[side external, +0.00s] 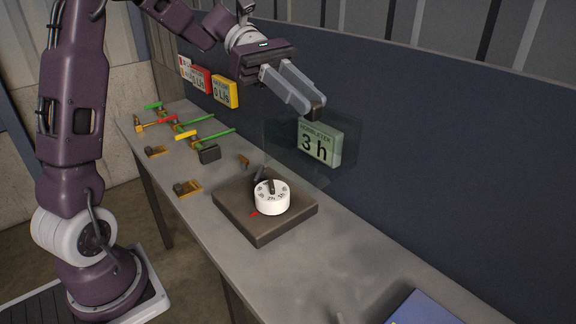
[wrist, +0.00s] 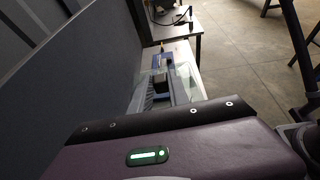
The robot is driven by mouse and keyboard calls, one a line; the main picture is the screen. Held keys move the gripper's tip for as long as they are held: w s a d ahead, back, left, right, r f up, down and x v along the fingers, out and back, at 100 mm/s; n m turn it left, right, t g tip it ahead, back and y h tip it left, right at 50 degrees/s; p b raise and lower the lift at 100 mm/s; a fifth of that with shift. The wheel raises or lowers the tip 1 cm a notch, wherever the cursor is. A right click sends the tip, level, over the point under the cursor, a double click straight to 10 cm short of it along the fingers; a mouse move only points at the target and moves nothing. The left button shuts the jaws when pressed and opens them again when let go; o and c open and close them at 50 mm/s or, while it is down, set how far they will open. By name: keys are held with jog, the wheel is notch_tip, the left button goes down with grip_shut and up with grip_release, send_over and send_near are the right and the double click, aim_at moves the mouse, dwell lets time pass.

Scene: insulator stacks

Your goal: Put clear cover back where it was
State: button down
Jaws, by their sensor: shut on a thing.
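The clear cover (side external: 282,145) is a see-through box held in the air in the side external view, in front of the green 3 h sign. My gripper (side external: 316,112) is shut on it at its top, at a small dark part that looks like a knob. The wrist view shows my gripper (wrist: 163,85) with pale, glassy faces of the clear cover (wrist: 184,72) around the fingers. A white round dial (side external: 272,197) with dark markings stands uncovered on a dark square block (side external: 262,228), below and left of the cover. The cover's lower edges are faint.
The grey bench (side external: 345,250) runs along a dark blue wall panel (side external: 440,150). Left of the block are several coloured levers (side external: 205,120) and small brackets (side external: 187,188). A blue item (side external: 425,307) lies at the near right. The bench right of the block is mostly clear.

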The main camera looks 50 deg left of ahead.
jog(key=w+a+f+n+t+y, duration=0.1)
jog(key=a+f+n+t, duration=0.1)
jog(key=a+f, duration=0.45)
jog(key=w+a+f+n+t, duration=0.2)
jog(key=a+f, duration=0.2)
jog(key=a, duration=0.5)
jog(key=f, duration=1.1)
jog(key=shift+s+a+f, duration=0.15)
jog(key=shift+s+a, duration=0.05)
jog(key=shift+a, duration=0.05)
jog(key=shift+f, duration=0.1)
jog(key=shift+f, duration=0.1)
jog(key=c, duration=1.3)
grip_release()
jog(key=shift+o, duration=0.2)
